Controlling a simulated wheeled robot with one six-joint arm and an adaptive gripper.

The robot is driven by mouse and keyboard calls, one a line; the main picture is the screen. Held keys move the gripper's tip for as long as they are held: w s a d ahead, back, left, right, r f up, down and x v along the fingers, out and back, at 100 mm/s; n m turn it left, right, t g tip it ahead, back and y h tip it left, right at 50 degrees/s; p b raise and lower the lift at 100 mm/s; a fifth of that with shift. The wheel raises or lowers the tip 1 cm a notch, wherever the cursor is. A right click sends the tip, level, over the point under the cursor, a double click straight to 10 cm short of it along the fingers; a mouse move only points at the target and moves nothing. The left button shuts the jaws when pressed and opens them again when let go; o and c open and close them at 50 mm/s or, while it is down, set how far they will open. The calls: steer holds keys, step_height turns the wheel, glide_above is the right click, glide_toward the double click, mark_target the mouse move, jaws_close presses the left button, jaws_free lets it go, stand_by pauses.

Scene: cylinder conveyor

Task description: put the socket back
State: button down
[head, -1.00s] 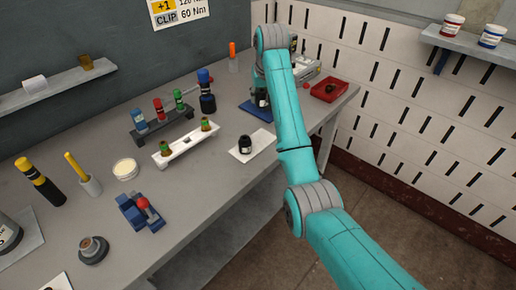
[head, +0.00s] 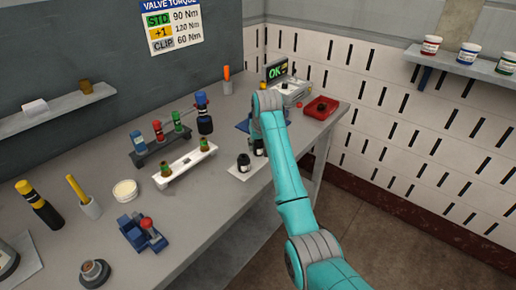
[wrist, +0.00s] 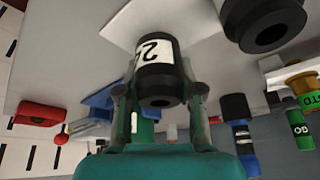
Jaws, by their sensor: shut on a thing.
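My gripper (wrist: 160,105) is shut on a black socket (wrist: 160,95) with a white label, partly legible as a number starting with 2. In the head view this socket (head: 259,148) shows just left of my arm, which hides most of the gripper. A second black socket (head: 243,162) stands on a white mat (head: 236,174); it is large at the upper right of the wrist view (wrist: 264,22). The held socket is beside it, over or near the mat's right part. I cannot tell whether it touches the mat.
A white rack (head: 185,167) with brass-and-green pieces and a dark rack (head: 163,146) with coloured pieces stand to the left. A blue-and-black tool (head: 204,115) is behind. A red tray (head: 321,107) and a display reading OK (head: 277,71) are at the far end.

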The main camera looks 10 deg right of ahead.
steer(key=shift+f, duration=0.8)
steer(key=c, duration=0.7)
jaws_free()
steer(key=shift+f, duration=0.15)
steer(key=v, duration=1.2)
